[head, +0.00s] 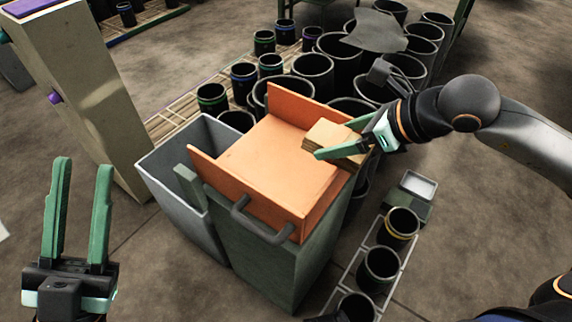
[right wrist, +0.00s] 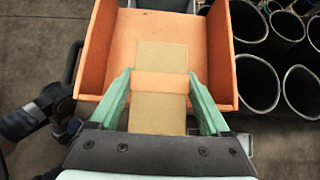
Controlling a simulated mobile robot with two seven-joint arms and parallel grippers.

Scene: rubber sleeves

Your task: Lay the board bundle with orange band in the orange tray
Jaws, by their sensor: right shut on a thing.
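The board bundle (head: 328,138) is a tan stack of boards. Its orange band (right wrist: 160,83) shows across it in the right wrist view. My right gripper (head: 338,152) is shut on the bundle, with one finger on each side in the right wrist view (right wrist: 160,95). The bundle is over the right back part of the orange tray (head: 262,165); I cannot tell whether it touches the tray floor. The tray sits on a green-grey cabinet with a dark handle and looks otherwise empty. My left gripper (head: 78,215) is open and empty at the lower left.
A grey open bin (head: 190,160) stands left of the cabinet. Several black sleeves (head: 313,75) stand behind and to the right. A small pale tray (head: 418,185) is at the right. A beige post (head: 82,90) rises at the left.

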